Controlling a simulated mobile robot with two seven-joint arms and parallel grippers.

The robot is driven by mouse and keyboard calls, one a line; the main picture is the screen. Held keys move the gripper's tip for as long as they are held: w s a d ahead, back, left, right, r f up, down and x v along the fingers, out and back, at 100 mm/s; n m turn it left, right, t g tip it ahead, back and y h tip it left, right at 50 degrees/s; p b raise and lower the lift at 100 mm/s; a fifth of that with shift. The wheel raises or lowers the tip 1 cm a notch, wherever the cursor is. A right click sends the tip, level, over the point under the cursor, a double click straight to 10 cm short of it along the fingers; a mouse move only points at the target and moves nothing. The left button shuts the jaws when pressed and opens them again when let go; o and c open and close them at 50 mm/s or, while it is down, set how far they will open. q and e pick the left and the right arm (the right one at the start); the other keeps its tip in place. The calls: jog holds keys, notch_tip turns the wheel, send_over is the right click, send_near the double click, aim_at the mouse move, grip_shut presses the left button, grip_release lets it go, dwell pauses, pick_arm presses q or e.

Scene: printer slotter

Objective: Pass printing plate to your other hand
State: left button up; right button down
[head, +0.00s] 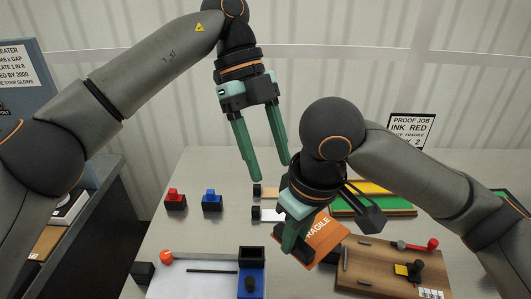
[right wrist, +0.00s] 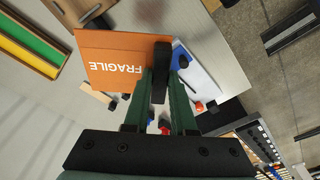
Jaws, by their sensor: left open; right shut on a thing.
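The printing plate (head: 326,235) is an orange slab lettered FRAGILE, held tilted above the table; it also shows in the right wrist view (right wrist: 108,62). My right gripper (head: 298,243) is shut on it; in the right wrist view its fingers (right wrist: 160,88) close on a dark block at the plate's edge. Part of the plate is hidden behind the right gripper in the head view. My left gripper (head: 270,170) is open and empty, above and to the left of the plate, apart from it.
Red (head: 175,198) and blue (head: 212,199) blocks stand left on the table (head: 185,232). A blue-framed stand (head: 252,275) is at front, a wooden board (head: 392,270) at front right. A green-and-yellow tray (head: 375,205) lies behind. A sign (head: 411,131) reads PROOF JOB INK RED.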

aim_at(283, 223)
pick_arm(q)
jog(key=shift+y, duration=0.3)
jog(key=x, duration=1.2)
jog(key=shift+w+a+f, duration=0.1)
jog(key=shift+w+a, duration=0.05)
jog(key=shift+w, duration=0.15)
grip_shut()
pick_arm(e)
jog(key=shift+a+r, duration=0.1)
jog(key=shift+a, duration=0.05)
